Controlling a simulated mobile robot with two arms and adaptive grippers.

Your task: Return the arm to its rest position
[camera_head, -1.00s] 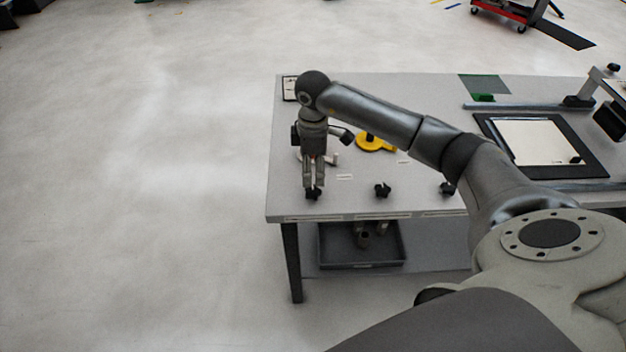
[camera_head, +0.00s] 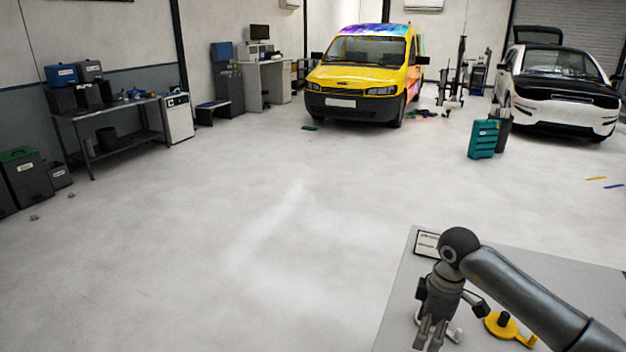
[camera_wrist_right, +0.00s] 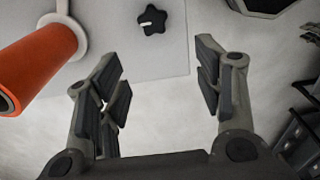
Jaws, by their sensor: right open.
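My right arm reaches in from the lower right corner of the head view and bends down at a round dark joint. Its gripper (camera_head: 432,338) hangs over the left part of the grey table (camera_head: 396,318), cut by the frame's bottom edge. In the right wrist view the two fingers of the gripper (camera_wrist_right: 163,85) stand wide apart with nothing between them. A black star-shaped knob (camera_wrist_right: 153,20) lies on the table beyond the fingertips. An orange cylinder (camera_wrist_right: 38,66) with a pale end is to the left, apart from the fingers. My left gripper is not in view.
A yellow tool (camera_head: 508,332) lies on the table right of the gripper, and a framed card (camera_head: 427,243) at its far left corner. Open floor (camera_head: 230,230) lies left and beyond. A yellow van (camera_head: 362,75), white car (camera_head: 560,90) and workbench (camera_head: 110,110) stand farther back.

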